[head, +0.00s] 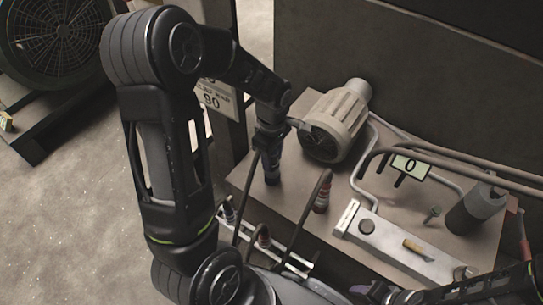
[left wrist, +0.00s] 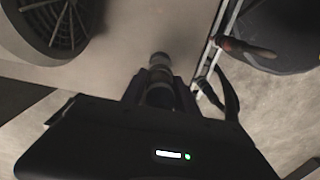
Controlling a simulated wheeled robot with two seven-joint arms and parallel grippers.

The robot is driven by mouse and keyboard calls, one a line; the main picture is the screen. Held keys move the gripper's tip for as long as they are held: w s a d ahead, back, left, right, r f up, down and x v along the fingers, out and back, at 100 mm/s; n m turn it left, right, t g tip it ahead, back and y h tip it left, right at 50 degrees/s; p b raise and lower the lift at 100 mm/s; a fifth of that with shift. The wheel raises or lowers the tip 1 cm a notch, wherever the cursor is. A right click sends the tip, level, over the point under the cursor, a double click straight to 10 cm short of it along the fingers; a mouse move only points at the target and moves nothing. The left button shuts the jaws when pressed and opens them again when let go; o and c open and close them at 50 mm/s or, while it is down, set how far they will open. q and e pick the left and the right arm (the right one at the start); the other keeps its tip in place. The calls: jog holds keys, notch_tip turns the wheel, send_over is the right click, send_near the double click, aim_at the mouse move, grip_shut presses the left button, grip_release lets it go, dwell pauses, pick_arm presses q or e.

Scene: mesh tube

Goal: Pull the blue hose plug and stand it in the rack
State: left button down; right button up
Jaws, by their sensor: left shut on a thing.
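My left gripper (head: 270,132) points down over the left part of the bench. It is shut on the blue hose plug (head: 272,168), a dark blue-grey cylinder below the fingers. Whether its lower end touches the bench is unclear. In the left wrist view the plug (left wrist: 160,68) sticks out between the fingers (left wrist: 158,92). The rack (head: 291,264), with pale rails, is at the bench's front left. Dark plugs (head: 228,210) with red (head: 264,239) stand at it. In the left wrist view the rack's rails (left wrist: 212,48) lie right of the plug. My right arm shows at bottom right; its gripper is unclear.
A red-banded hose plug (head: 321,197) stands on the bench (head: 300,185) right of the rack. A pale metal block (head: 400,245) and a dark cylinder (head: 474,208) fill the right side.

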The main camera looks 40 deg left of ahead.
pick_arm(q)
jog(key=shift+r+p, duration=1.4)
jog(key=shift+r, duration=0.55)
pick_arm(e)
jog(key=shift+r, duration=1.55)
pick_arm(q)
jog(key=shift+w, duration=0.1)
jog(key=shift+w+d+r+m, duration=0.1)
jog(key=shift+w+r+m, duration=0.15)
jog(key=shift+w+m, duration=0.05)
jog(key=w+d+r+m, duration=0.5)
jog(key=d+r+m, duration=0.1)
jog(key=r+m, duration=0.2)
jog(key=w+d+r+m, duration=0.6)
jog(key=r+m, duration=0.3)
jog(key=shift+w+r+m, duration=0.3)
pick_arm(e)
jog(key=shift+s+a, duration=0.45)
jog(key=shift+s, duration=0.05)
pick_arm(q)
jog(key=shift+d, duration=0.1)
pick_arm(e)
jog(key=shift+c, duration=0.4)
